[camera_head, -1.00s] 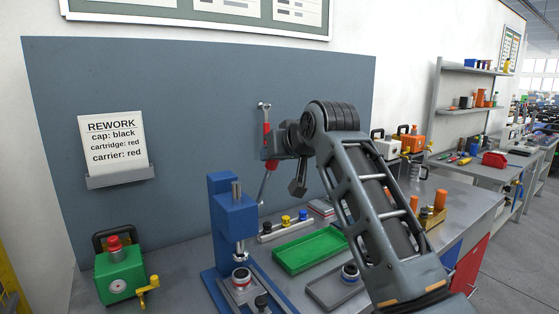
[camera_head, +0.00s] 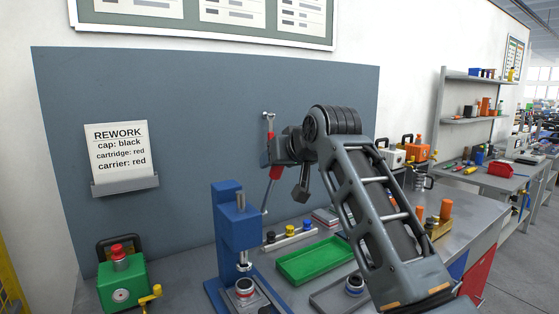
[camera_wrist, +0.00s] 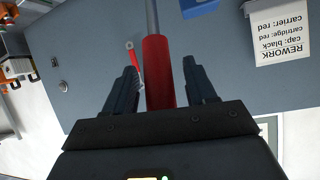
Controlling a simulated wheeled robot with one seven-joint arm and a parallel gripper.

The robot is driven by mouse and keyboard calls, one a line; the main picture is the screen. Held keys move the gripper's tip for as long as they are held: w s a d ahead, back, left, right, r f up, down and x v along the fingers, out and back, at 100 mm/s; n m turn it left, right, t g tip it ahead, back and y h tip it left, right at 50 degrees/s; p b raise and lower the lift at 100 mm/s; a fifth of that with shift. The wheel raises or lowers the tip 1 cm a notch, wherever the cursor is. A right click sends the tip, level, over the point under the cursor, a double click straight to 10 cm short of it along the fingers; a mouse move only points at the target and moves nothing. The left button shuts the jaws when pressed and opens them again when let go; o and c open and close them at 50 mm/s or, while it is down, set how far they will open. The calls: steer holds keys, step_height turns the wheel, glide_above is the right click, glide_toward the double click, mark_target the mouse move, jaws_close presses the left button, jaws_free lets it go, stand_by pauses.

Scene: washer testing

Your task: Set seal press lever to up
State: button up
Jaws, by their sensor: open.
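The blue seal press (camera_head: 238,222) stands on the bench, left of my arm. Its lever is a grey rod (camera_head: 267,201) with a red grip (camera_head: 275,172); it points upward, leaning slightly right. My gripper (camera_wrist: 160,68) is open, with one finger on each side of the red grip, which also shows large between the fingers in the wrist view (camera_wrist: 157,80). I cannot tell whether either finger touches it. In the head view my wrist and gripper partly hide the area around the grip. A corner of blue press shows at the top of the wrist view.
A red-handled wrench (camera_wrist: 134,62) hangs on the grey back panel (camera_head: 200,110) behind the lever. A green tray (camera_head: 314,261) and a rail of coloured caps (camera_head: 290,236) lie right of the press. A green box (camera_head: 124,282) stands left.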

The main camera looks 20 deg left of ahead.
steer(key=b+v, duration=0.2)
steer(key=v, duration=0.5)
steer(key=shift+s+d+r, duration=0.15)
steer(key=shift+s+d, duration=0.1)
